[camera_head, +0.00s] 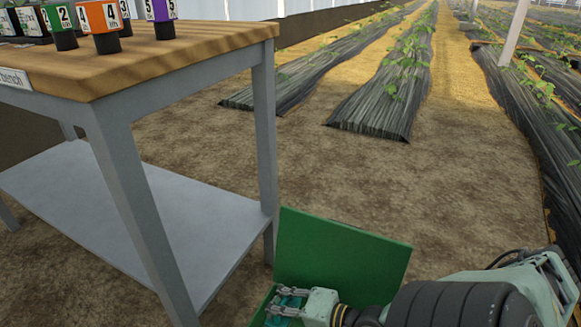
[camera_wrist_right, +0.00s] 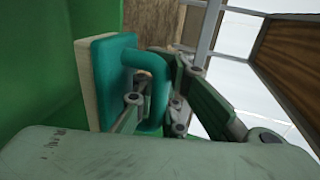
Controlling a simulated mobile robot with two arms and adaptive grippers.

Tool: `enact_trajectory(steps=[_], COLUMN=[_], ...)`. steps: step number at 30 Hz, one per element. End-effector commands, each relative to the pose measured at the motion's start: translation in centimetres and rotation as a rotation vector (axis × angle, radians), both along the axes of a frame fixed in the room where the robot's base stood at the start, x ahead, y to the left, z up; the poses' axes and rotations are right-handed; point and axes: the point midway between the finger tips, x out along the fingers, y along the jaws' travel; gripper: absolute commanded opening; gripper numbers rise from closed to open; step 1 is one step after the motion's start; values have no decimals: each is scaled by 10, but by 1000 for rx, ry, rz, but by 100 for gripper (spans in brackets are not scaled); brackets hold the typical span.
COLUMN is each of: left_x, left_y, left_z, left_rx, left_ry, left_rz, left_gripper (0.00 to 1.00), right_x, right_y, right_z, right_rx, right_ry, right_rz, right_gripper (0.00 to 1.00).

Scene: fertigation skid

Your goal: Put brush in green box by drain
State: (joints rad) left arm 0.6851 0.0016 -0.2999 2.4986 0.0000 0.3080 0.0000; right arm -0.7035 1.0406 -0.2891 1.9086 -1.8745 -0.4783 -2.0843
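The green box (camera_head: 340,258) stands on the ground at the bottom middle of the head view, with its raised green panel behind my right gripper (camera_head: 291,298). In the wrist view a green surface (camera_wrist_right: 35,70) fills the left side. The brush (camera_wrist_right: 110,75) has a teal back and handle and a pale pad. The fingers of my right gripper (camera_wrist_right: 155,112) are around the brush's teal handle, and the pad side faces the green surface. A bit of teal (camera_head: 284,310) shows between the fingers in the head view. My left gripper is not in view. No drain is seen.
A workbench with a wooden top (camera_head: 150,62) and a grey lower shelf (camera_head: 150,205) stands at the left, with numbered coloured pots (camera_head: 103,24) on it. Its near right leg is close to the box. Bare ground (camera_head: 430,200) lies open behind, before black-covered crop rows (camera_head: 385,90).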

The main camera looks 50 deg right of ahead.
Motion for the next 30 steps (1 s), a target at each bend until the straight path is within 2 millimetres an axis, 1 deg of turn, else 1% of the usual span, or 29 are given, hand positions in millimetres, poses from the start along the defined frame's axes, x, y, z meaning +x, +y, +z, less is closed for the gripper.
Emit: enact_trajectory(steps=[5, 8, 12, 15, 20, 23, 27, 30], left_x=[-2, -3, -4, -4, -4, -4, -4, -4], left_y=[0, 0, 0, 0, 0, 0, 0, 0], left_z=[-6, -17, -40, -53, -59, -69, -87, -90], left_rx=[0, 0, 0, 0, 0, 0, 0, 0], left_ry=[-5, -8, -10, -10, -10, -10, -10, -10], left_rz=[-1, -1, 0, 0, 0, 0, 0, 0], left_gripper=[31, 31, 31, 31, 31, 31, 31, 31], right_x=[-2, -2, -1, -1, -1, -1, -1, -1], right_y=[-1, -1, -1, -1, 0, 0, 0, -1], right_z=[-9, -22, -48, -63, -70, -81, -101, -104], right_rx=[0, 1, 0, 1, 1, 1, 0, 1], right_ry=[1, 1, 0, 0, 0, 1, 1, 0], right_rz=[-1, 0, -1, -1, 0, 0, -1, -1], right_gripper=[0, 0, 0, 0, 0, 0, 0, 0])
